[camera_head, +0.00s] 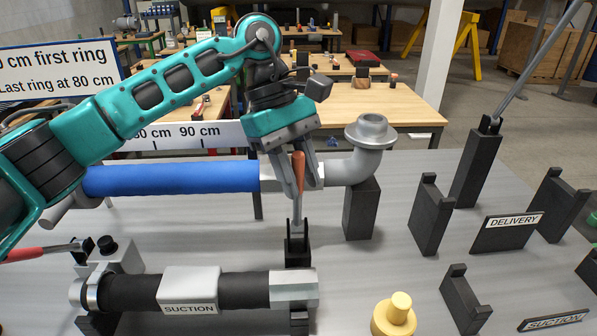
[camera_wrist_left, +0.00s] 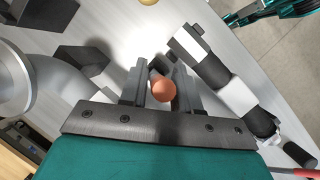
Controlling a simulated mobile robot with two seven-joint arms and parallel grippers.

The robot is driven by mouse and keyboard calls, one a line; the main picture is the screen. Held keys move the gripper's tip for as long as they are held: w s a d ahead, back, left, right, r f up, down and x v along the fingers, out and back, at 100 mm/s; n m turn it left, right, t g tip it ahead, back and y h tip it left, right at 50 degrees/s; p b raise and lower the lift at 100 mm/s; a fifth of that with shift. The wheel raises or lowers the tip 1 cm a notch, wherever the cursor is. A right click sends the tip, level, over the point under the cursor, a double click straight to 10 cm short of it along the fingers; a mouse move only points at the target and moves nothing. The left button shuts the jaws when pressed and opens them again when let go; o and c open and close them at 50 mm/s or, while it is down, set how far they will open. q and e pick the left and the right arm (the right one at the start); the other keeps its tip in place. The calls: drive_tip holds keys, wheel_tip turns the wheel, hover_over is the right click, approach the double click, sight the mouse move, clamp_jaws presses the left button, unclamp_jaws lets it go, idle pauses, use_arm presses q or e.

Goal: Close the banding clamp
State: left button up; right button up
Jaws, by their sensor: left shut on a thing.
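An orange-handled lever (camera_head: 299,168) stands nearly upright on a small black clamp base (camera_head: 298,252), just behind the suction hose. I take this to be the banding clamp; no label on it can be read. My left gripper (camera_head: 298,188) comes down from above with its fingers on either side of the handle, shut on it. In the left wrist view the round orange end of the handle (camera_wrist_left: 164,91) shows between the two dark fingers. The lower lever and clamp jaw are partly hidden.
The black suction hose (camera_head: 132,292) lies in front. A blue hose (camera_head: 170,178) runs behind to a grey elbow pipe (camera_head: 372,135). A red-handled lever (camera_head: 25,254) lies at left. Black brackets (camera_head: 430,215) and a yellow knob (camera_head: 394,316) stand to the right.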

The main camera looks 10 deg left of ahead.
use_arm(q)
clamp_jaws()
use_arm(e)
drive_tip(key=shift+f, duration=0.1)
use_arm(q)
drive_tip(key=s+d+f+m+t+y+b, duration=0.1)
drive_tip(key=s+f+t+b, duration=0.3)
drive_tip(key=b, duration=1.1)
drive_tip(key=shift+s+d+t, duration=0.2)
drive_tip(key=shift+s+t, duration=1.1)
drive_tip(key=shift+s, duration=0.2)
use_arm(e)
wheel_tip(320, 180, down, 11)
drive_tip(key=w+a+y, duration=0.1)
drive_tip(key=a, duration=0.1)
drive_tip(key=shift+w+a, duration=0.25)
drive_tip(key=shift+a, duration=0.15)
use_arm(q)
drive_tip(key=o, duration=0.7)
unclamp_jaws()
drive_tip(key=shift+c, duration=0.2)
drive_tip(key=shift+r, duration=0.1)
